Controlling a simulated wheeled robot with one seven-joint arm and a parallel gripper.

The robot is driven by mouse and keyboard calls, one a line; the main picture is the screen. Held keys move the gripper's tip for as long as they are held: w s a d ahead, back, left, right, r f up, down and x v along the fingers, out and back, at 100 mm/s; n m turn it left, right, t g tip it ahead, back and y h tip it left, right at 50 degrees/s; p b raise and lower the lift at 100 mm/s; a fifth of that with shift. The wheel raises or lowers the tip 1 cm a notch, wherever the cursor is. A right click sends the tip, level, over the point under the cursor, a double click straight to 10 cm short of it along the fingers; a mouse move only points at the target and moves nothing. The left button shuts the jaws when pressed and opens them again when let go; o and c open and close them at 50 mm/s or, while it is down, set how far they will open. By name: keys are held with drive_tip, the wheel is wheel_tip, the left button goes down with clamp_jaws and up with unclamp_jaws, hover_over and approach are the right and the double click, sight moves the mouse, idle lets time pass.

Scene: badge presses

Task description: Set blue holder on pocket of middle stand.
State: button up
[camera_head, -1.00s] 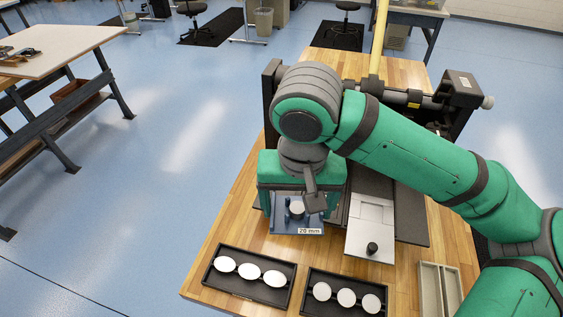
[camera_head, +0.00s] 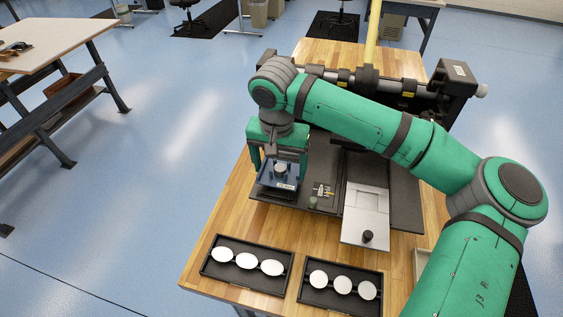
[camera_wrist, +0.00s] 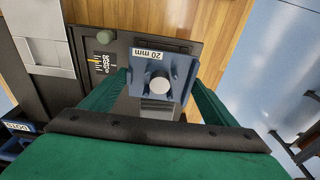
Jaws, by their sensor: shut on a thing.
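The blue holder (camera_head: 272,180) carries a white round piece (camera_head: 280,168) and a label reading 20 mm, legible in the wrist view. My gripper (camera_head: 279,163) is shut on the holder, with a green finger on each side of it. In the wrist view the holder (camera_wrist: 143,75) sits between the fingertips, over a dark stand (camera_wrist: 120,50) with a scale and a green knob. That stand also shows in the head view (camera_head: 328,205). The holder and my gripper hide its pocket area. I cannot tell whether the holder touches the stand.
A light plate with a black knob (camera_head: 365,214) lies right of the stand. Two black trays (camera_head: 206,270) (camera_head: 304,294) of white discs lie at the front. Part of another blue holder (camera_wrist: 18,128) shows in the wrist view. A dark press frame (camera_head: 455,85) stands behind.

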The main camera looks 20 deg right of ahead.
drive_tip(key=shift+f, duration=1.7)
drive_tip(key=shift+w, duration=0.1)
drive_tip(key=shift+d, duration=0.15)
drive_tip(key=shift+a, duration=0.2)
drive_tip(key=shift+d, duration=0.1)
drive_tip(key=o, duration=1.2)
drive_tip(key=shift+r, duration=0.1)
drive_tip(key=r, duration=0.7)
drive_tip(key=s+r, duration=0.1)
drive_tip(key=r, duration=0.2)
drive_tip(key=shift+s+a+r, duration=0.1)
drive_tip(key=shift+a+r, duration=0.15)
drive_tip(key=shift+a, duration=0.05)
